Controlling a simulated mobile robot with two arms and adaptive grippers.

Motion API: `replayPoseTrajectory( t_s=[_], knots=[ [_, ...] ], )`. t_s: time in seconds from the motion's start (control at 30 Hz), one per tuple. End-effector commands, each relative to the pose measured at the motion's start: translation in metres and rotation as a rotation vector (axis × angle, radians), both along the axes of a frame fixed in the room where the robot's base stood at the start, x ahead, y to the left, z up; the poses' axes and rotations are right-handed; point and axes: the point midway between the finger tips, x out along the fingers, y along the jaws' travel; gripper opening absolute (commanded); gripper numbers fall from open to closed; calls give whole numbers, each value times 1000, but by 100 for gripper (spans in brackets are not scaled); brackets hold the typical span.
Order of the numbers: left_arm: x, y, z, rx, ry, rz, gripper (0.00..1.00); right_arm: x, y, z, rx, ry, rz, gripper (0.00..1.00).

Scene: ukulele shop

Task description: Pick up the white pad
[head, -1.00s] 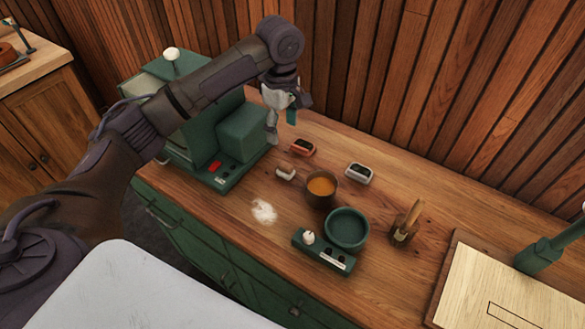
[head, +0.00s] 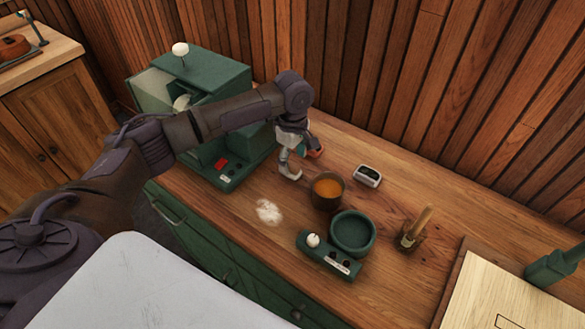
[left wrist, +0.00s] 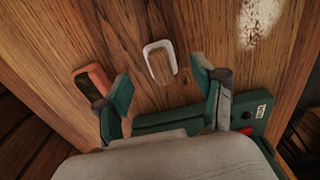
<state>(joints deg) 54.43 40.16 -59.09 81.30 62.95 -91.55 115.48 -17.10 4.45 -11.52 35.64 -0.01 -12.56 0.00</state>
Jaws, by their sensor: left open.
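In the left wrist view a small white pad (left wrist: 158,45) shows as a white U-shaped rim with a wood-coloured middle, lying on the wooden bench top. My left gripper (left wrist: 161,78) is open and empty, its two green-tipped fingers on either side of the near end of the pad. I cannot tell its height above the bench. In the head view my left gripper (head: 294,166) reaches down onto the bench in front of the green machine and hides the pad. My right gripper is not in view.
An orange-framed block (left wrist: 92,84) lies close by the left finger in the wrist view. The green machine (head: 218,120) stands beside the gripper. A cup of orange liquid (head: 327,192), a grey-framed device (head: 367,176), a green bowl (head: 352,233) and white powder (head: 268,211) are nearby.

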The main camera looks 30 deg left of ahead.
Motion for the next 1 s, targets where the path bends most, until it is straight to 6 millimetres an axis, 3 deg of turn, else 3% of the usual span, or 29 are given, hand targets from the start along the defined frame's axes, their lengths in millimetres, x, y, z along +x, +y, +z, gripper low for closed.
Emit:
replayPoseTrajectory(
  t_s=[0.2,0.5,0.83,1.0],
  knots=[
    [-1,1,-30,0,3,0,69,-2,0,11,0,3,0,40],
    [0,1,-38,0,1,-1,69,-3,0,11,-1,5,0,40],
    [0,1,-37,0,1,-1,15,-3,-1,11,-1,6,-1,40],
    [0,1,-37,1,0,-1,15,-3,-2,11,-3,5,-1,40]
  ],
)
